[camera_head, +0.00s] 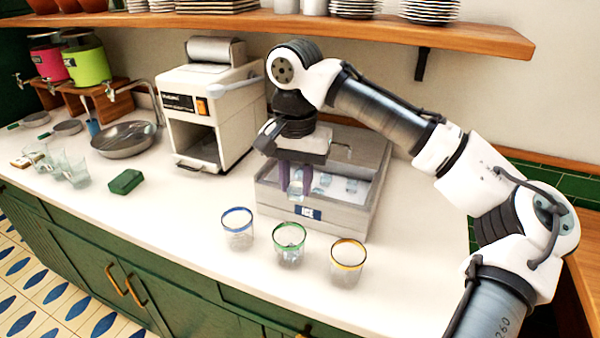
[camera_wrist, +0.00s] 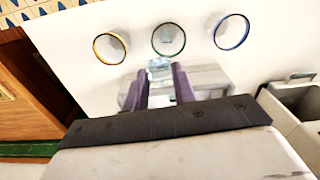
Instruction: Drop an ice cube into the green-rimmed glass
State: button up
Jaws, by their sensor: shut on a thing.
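My gripper (camera_head: 296,186) points down over the front part of the ice bin. Its purple fingers are shut on a clear ice cube (camera_wrist: 160,66), which shows between the fingertips in the wrist view. The green-rimmed glass (camera_head: 289,238) stands upright on the counter just in front of the bin, below and nearer than my gripper. In the wrist view the green-rimmed glass (camera_wrist: 182,45) is beyond the fingertips, with a small pale-blue, cube-like shape inside. The grey ice bin (camera_head: 343,216) holds several more cubes.
A blue-rimmed glass (camera_head: 238,233) stands left of the green-rimmed one and a yellow-rimmed glass (camera_head: 347,266) stands right. A white machine (camera_head: 210,115) is left of the bin. A wooden shelf (camera_head: 420,38) hangs above. The counter's front left is mostly clear.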

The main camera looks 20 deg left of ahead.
aim_at(296, 185)
notch_tip(296, 185, down, 6)
jog(key=b, duration=0.6)
jog(key=o, duration=1)
notch_tip(296, 185, up, 14)
jog(key=shift+f, duration=0.1)
